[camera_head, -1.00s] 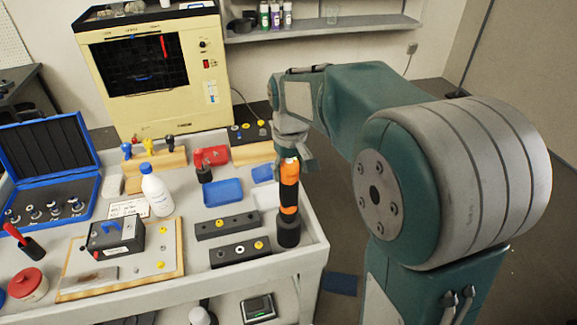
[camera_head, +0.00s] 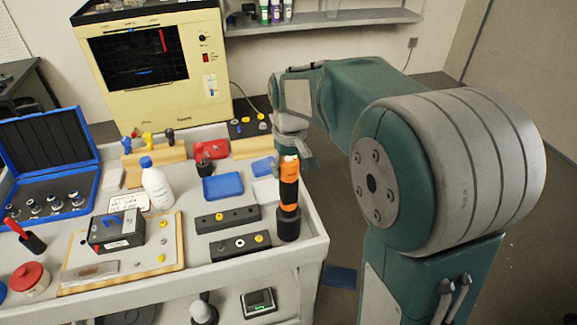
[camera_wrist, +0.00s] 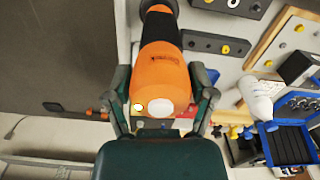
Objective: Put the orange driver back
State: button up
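The orange driver (camera_head: 289,183) stands upright in a black cup-like holder (camera_head: 289,224) at the right edge of the bench top. My gripper (camera_head: 304,161) is at the driver's upper end, partly hidden behind it in the head view. In the wrist view the driver (camera_wrist: 162,75) lies between the two spread fingers of my gripper (camera_wrist: 163,90), its rounded orange end close to the palm. The fingers look apart, one on each side; whether either touches the driver cannot be told.
Left of the holder are two dark blocks with knobs (camera_head: 240,246), a blue tray (camera_head: 222,186) and a white bottle (camera_head: 156,185). An open blue case (camera_head: 88,137) stands at the far left. Open floor (camera_head: 338,215) lies right of the bench.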

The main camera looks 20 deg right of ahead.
jog(key=shift+o, duration=0.5)
notch_tip(320, 180, up, 12)
jog(key=shift+f, duration=0.1)
jog(key=shift+s, duration=0.1)
dwell(0.4)
jog(key=s+f+m+t, duration=0.1)
jog(key=s+f+t, duration=0.1)
jog(key=s, duration=0.8)
jog(key=s+f+m+t, duration=0.1)
jog(key=s+f+t, duration=0.2)
jog(key=s, duration=0.7)
jog(key=shift+s+f+t, duration=0.3)
jog(key=shift+f, duration=0.05)
